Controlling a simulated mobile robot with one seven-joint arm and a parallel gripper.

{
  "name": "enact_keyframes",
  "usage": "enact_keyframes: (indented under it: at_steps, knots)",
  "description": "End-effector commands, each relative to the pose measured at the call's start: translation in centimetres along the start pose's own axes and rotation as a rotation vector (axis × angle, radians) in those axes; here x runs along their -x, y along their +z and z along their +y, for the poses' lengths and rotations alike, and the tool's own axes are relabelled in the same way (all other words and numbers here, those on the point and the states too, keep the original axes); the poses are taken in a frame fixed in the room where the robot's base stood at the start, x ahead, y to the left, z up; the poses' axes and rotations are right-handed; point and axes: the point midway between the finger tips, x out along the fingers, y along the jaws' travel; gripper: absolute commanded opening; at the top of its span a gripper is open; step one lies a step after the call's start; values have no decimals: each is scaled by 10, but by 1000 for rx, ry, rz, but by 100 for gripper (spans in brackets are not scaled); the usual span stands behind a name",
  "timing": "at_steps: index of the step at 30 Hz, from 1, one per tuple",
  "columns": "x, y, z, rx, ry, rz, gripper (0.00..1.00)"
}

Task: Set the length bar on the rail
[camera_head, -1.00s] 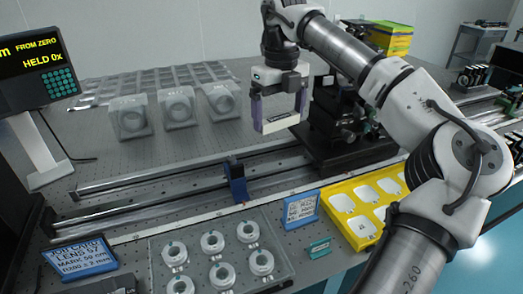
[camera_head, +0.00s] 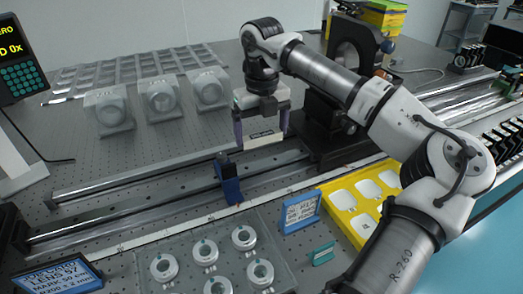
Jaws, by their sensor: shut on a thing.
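My gripper (camera_head: 262,138) points down above the back of the rail, with its purple fingers shut on a pale bar, the length bar (camera_head: 264,139). The bar lies crosswise between the fingertips and carries a small dark marking. It appears to be held above the rail; I cannot tell whether it touches anything. The rail (camera_head: 120,218) is a long dark and silver track running from the lower left to the right. A blue carriage or stop (camera_head: 228,182) sits on the rail, to the left of and nearer than my gripper.
Several white lens mounts (camera_head: 161,100) stand behind the rail. A dark optical device (camera_head: 322,138) stands just right of my gripper. In front are a tray of round lenses (camera_head: 204,252), a blue-framed card (camera_head: 299,211), a yellow tray (camera_head: 350,222) and a sign (camera_head: 60,277).

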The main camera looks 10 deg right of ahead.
Motion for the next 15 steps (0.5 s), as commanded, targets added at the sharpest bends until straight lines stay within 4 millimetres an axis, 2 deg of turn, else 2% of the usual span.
enact_keyframes:
  at_steps: [3, 10, 15]
  knots:
    - [-16, 0, 0, 0, 1, 0, 62]
    - [-33, 0, 0, 1, 1, 0, 62]
    - [-59, 0, 0, 1, 2, 0, 62]
